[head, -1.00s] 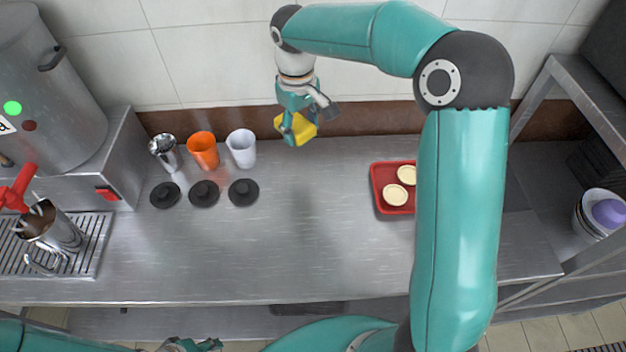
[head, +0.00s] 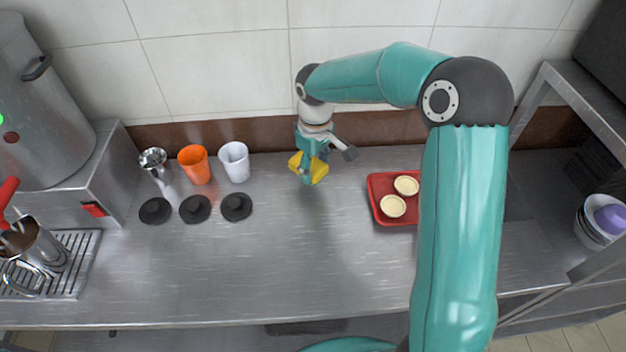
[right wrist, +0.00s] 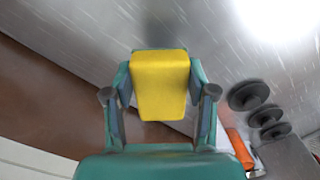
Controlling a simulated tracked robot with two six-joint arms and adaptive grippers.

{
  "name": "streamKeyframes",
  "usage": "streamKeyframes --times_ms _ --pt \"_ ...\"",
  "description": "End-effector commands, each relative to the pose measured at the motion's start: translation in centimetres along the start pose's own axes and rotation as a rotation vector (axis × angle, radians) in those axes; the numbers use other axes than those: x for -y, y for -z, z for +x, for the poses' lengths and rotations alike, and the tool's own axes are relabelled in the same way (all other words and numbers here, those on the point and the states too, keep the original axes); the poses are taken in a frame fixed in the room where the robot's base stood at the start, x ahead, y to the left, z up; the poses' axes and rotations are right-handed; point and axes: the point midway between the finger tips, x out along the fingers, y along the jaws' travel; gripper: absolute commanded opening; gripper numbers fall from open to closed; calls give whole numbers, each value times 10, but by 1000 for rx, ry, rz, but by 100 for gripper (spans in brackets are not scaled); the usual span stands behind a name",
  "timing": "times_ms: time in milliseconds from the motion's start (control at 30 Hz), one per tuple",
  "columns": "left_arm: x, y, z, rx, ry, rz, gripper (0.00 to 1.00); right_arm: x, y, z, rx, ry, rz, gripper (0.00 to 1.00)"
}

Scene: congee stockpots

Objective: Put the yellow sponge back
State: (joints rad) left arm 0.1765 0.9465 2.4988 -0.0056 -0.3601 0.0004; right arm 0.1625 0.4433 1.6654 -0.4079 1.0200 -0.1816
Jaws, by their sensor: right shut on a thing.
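The yellow sponge (head: 318,171) is a small block held in my right gripper (head: 309,173), above the back part of the steel counter, between the white cup and the red tray. In the right wrist view the sponge (right wrist: 160,82) sits between the two fingers of the right gripper (right wrist: 160,95), which is shut on it. How far it is above the counter is hard to tell. My left gripper is not in view in the head view now.
A white cup (head: 235,162), an orange cup (head: 194,164) and a metal cup (head: 155,164) stand left of the sponge, with black lids (head: 236,207) in front. A red tray (head: 380,215) with pale round pieces lies to the right. The counter's middle front (head: 280,270) is clear.

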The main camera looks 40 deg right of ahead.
Motion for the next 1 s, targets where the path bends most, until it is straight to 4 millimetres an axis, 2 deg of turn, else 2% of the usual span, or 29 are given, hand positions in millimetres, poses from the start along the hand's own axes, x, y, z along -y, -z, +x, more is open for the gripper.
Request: streamKeyframes --times_ms 167,433,833,867,1000 --pt "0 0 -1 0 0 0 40 0 0 12 1 0 0 24" --pt "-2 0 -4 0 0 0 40 0 0 47 2 1 0 24" --pt "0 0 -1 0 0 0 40 0 1 54 -1 0 -1 24" --pt "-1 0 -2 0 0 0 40 0 1 53 -2 0 -1 59" --pt "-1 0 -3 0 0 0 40 0 1 53 -1 0 -1 81"
